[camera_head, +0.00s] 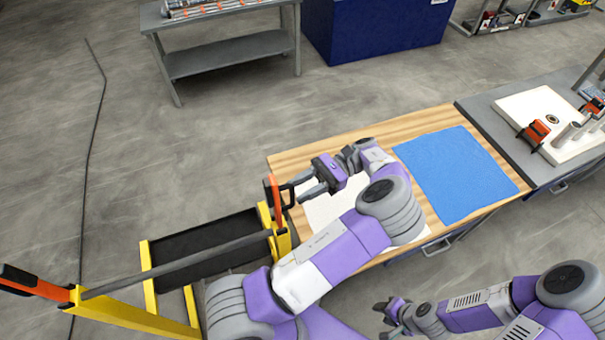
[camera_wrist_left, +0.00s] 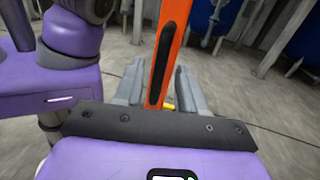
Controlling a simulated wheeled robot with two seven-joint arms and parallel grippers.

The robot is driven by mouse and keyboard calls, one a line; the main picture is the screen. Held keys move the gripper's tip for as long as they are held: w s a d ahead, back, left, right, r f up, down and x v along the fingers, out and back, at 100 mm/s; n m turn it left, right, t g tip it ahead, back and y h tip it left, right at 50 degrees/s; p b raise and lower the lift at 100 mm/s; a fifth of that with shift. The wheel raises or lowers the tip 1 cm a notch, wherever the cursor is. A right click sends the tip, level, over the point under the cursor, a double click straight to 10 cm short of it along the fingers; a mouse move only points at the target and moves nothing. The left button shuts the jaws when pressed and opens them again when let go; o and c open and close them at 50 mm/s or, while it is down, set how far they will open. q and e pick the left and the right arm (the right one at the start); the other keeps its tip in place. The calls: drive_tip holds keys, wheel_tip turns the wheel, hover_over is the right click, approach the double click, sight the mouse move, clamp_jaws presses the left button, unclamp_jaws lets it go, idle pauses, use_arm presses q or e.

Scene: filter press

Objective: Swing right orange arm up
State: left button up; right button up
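The right orange arm (camera_head: 271,197) stands about upright at the right end of a yellow frame (camera_head: 281,243). Its orange grip with a dark inset also shows large in the left wrist view (camera_wrist_left: 168,50). My left gripper (camera_head: 302,189) is just right of this arm, at the near end of the wooden bench. In the left wrist view its two grey fingers are apart, one on each side of the orange grip, with no clear contact visible. My right gripper (camera_head: 382,320) is low in the head view, its fingers apart and empty, away from the frame.
A second orange handle (camera_head: 38,288) tilts out at the frame's left end. A grey bar (camera_head: 180,262) spans the frame above a dark tray (camera_head: 205,243). The wooden bench (camera_head: 300,152) with a blue mat (camera_head: 455,175) lies right. Floor at left is mostly clear.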

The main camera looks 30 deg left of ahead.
use_arm(q)
wheel_tip(320, 180, up, 9)
drive_tip(key=shift+f, duration=0.2)
idle(0.6)
